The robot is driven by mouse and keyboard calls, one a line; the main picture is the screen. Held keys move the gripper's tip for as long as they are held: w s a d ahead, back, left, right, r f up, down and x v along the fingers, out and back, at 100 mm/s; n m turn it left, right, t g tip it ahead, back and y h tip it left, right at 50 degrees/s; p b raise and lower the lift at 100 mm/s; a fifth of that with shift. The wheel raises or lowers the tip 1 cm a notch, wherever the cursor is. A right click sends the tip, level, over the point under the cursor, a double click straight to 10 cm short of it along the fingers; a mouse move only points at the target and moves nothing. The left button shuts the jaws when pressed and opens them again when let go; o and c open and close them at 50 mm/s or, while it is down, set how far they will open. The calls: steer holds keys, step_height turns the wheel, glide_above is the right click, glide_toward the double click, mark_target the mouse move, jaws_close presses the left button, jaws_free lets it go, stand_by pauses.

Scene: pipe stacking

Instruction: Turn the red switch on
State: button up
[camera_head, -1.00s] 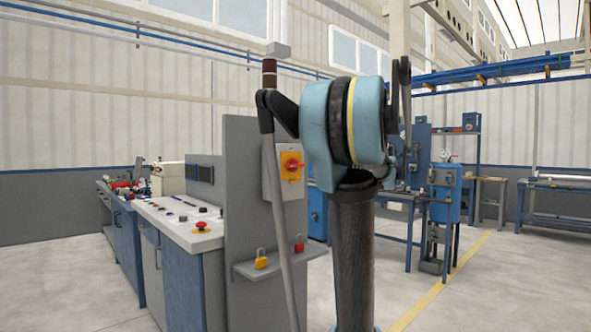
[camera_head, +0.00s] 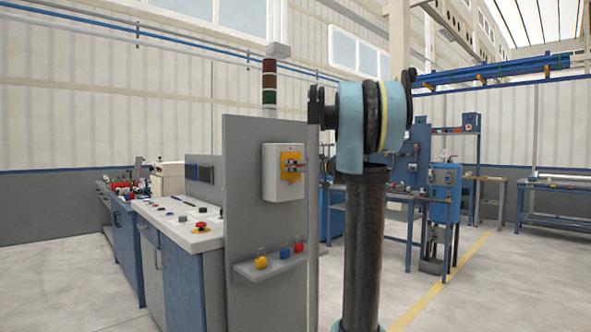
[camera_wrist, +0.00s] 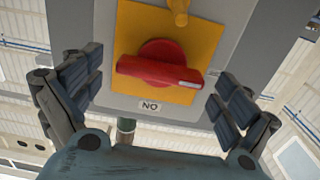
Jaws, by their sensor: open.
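The red switch (camera_wrist: 160,65) is a rotary handle on a yellow plate (camera_wrist: 128,28). In the wrist view its bar lies nearly level, with a white mark at its right end. An upside-down "ON" label (camera_wrist: 150,105) sits at the plate's edge. My gripper (camera_wrist: 158,86) is open, with its fingers on either side of the handle and no visible contact. In the head view, the switch is on a light grey box (camera_head: 270,190); dark finger-like shapes partly cover it.
The box is on a grey upright panel (camera_head: 240,205). A small shelf (camera_head: 270,265) below holds yellow, blue and red items. A control desk (camera_head: 180,222) stands left, with a red button (camera_head: 201,227).

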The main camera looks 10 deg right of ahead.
steer(key=shift+x, duration=0.95)
steer(key=c, duration=1.1)
